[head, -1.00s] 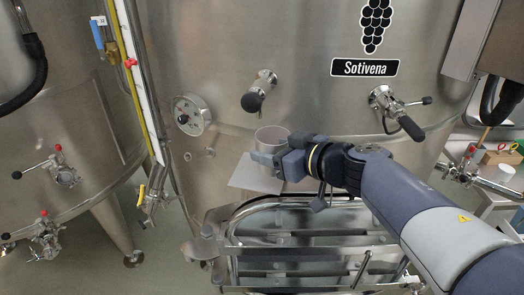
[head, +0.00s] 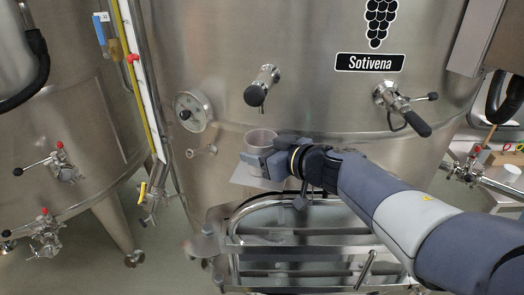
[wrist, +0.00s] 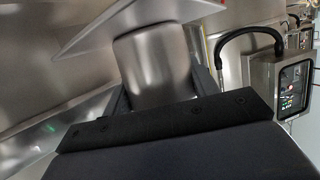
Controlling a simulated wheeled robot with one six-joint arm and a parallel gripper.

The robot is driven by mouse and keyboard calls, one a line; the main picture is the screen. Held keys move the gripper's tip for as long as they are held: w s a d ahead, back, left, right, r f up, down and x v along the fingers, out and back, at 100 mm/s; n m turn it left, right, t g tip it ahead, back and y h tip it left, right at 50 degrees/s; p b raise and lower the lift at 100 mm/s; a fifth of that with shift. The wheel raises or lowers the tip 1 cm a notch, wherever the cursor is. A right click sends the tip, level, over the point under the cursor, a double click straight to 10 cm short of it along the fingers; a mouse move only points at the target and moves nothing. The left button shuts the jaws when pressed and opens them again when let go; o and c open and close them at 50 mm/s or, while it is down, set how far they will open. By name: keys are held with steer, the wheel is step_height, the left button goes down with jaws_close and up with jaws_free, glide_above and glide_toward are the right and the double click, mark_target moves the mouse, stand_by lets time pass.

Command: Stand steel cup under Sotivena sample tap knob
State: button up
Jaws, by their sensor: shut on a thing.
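The steel cup (head: 262,139) is upright in the head view, with its open mouth up, in front of the Sotivena vat (head: 300,95). My gripper (head: 264,162) is shut around the cup from the right. The cup is below the sample tap with a black knob (head: 255,95), apart from it. A flat pale plate (head: 250,179) shows just beneath the cup; I cannot tell whether the cup touches it. In the wrist view the cup (wrist: 155,68) lies between my two fingers, with the plate (wrist: 125,22) across its end. The Sotivena label (head: 369,63) is up and right of the tap.
A round gauge (head: 192,111) and a small fitting (head: 202,151) sit left of the cup on the vat. A valve with a black handle (head: 402,108) juts out above my arm. The vat's railed hatch frame (head: 300,240) lies below. Another vat (head: 65,110) stands left.

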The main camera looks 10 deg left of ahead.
steer(key=o, duration=1)
steer(key=shift+r, duration=0.1)
steer(key=p+v, duration=0.1)
steer(key=v, duration=1.1)
steer(key=shift+r, duration=0.1)
